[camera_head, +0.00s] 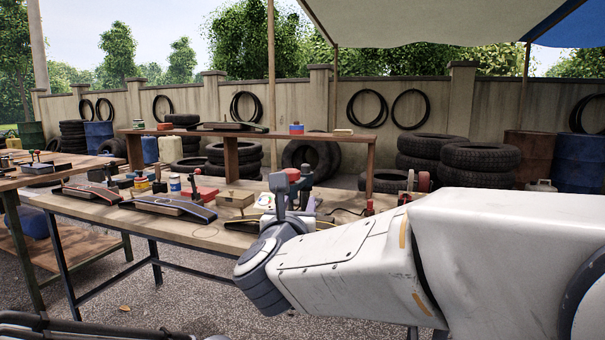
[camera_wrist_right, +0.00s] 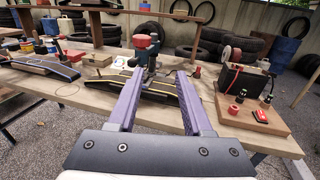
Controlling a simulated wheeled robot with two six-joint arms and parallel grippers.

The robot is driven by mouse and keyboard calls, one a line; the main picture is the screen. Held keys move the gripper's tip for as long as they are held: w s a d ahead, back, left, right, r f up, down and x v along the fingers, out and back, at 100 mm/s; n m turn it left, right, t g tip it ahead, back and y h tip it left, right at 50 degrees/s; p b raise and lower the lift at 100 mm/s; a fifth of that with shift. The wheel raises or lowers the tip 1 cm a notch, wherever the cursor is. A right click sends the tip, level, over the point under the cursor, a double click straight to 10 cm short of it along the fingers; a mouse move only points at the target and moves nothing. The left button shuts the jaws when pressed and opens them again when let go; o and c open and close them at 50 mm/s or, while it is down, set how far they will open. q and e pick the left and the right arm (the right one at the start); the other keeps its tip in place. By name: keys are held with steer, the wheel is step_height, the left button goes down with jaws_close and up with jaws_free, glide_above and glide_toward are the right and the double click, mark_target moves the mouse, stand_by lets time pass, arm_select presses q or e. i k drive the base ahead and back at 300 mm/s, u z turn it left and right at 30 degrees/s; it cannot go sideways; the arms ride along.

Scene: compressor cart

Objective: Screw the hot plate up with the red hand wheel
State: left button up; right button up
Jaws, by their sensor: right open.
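A dark upright clamp (camera_wrist_right: 152,58) stands on the bench in the middle of the wrist view. A red round part (camera_wrist_right: 142,41) at its top looks like the hand wheel. The hot plate cannot be clearly told apart from the clamp's dark lower parts. A dark curved piece with a yellow line (camera_wrist_right: 155,90) lies at its foot. My right gripper (camera_wrist_right: 160,76) is open and empty, its two purple fingers pointing at the clamp, one on each side in the picture and seemingly short of it. In the head view the clamp (camera_head: 306,170) is partly hidden by my right wrist.
The wooden bench (camera_wrist_right: 65,88) carries other curved pieces (camera_head: 168,207), cans and small tools to the left. A raised shelf (camera_head: 345,137) stands behind. A black box (camera_wrist_right: 236,79) and a board with red parts (camera_wrist_right: 275,128) sit at right. Tyres line the wall.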

mark_target(294, 175)
steer(key=z, duration=1.4)
steer(key=i, duration=1)
steer(key=u, duration=1.95)
